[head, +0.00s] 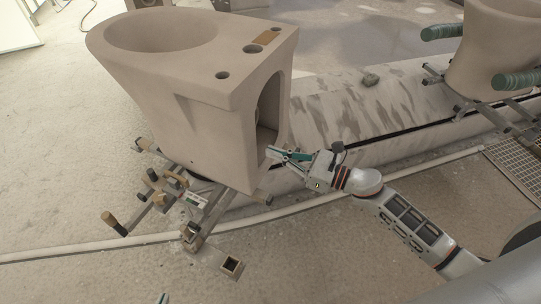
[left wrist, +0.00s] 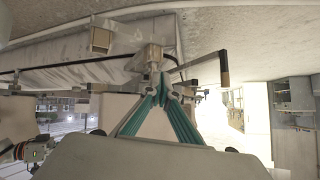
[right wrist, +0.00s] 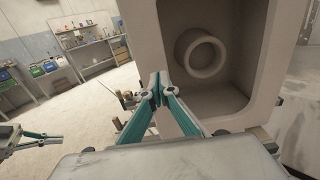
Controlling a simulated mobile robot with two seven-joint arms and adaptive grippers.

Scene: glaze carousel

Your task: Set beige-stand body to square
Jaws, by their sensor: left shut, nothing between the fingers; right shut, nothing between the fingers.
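The beige toilet-shaped body (head: 190,60) stands upright on a metal stand (head: 205,215) with several short, capped arms. Its open rear end faces right, and the right wrist view shows a round pipe (right wrist: 200,52) inside that opening. I cannot tell the exact angle between body and stand. My right gripper (head: 270,152) is shut and empty beside the lower edge of the opening; I cannot tell if it touches. It also shows in the right wrist view (right wrist: 158,82). My left gripper (head: 162,298) barely shows at the bottom of the head view; the left wrist view shows it shut and empty (left wrist: 160,80).
A second beige body (head: 490,50) with green-padded arms stands at the upper right. A stained pale curb (head: 370,105) runs behind the stand, with a pipe (head: 100,250) along the floor in front. A floor grate (head: 515,165) lies at right.

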